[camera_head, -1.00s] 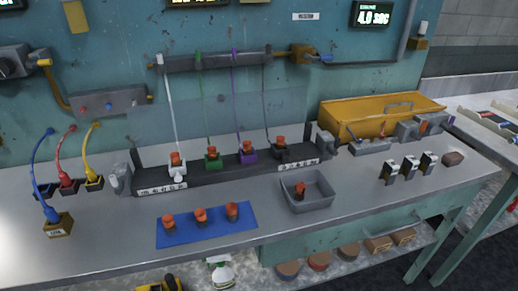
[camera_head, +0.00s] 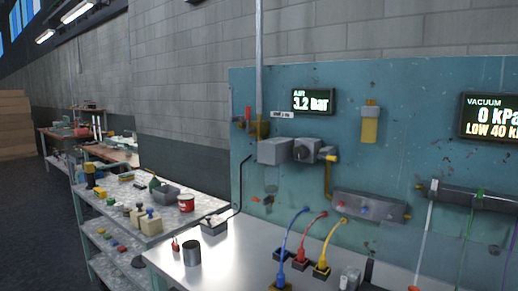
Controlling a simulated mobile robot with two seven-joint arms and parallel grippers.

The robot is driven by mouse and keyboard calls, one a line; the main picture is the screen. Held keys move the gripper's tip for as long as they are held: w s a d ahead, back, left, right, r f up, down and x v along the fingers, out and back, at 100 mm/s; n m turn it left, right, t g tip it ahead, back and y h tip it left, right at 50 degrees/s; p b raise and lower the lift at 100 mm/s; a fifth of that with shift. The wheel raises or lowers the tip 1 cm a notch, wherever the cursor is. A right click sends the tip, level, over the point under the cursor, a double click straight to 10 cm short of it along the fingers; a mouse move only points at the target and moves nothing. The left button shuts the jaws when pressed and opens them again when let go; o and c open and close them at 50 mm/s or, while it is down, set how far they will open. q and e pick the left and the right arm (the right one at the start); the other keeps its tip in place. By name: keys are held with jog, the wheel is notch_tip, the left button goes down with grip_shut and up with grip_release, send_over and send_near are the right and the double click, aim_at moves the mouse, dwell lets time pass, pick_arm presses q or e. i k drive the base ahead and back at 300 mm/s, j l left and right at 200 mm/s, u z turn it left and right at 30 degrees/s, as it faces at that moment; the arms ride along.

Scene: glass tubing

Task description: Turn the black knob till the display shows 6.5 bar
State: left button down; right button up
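The air display (camera_head: 313,101) hangs on the teal back panel and reads "AIR 3.2 bar". Below it a grey regulator unit (camera_head: 274,151) is fixed to the panel. A dark round knob (camera_head: 303,151) sits on the unit's front, near its right part. It is small here, and no mark on it can be read. Neither of my grippers is in view, and nothing touches the knob.
Below the regulator is a metal bench (camera_head: 235,257) with a dark cylinder (camera_head: 192,252). Blue, red and yellow hoses stand to the right. A vacuum display (camera_head: 489,116) reads "0 kPa, LOW 40". A cluttered side bench (camera_head: 205,203) stands at left.

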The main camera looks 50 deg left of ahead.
aim_at(300, 153)
jog(key=u, duration=1.3)
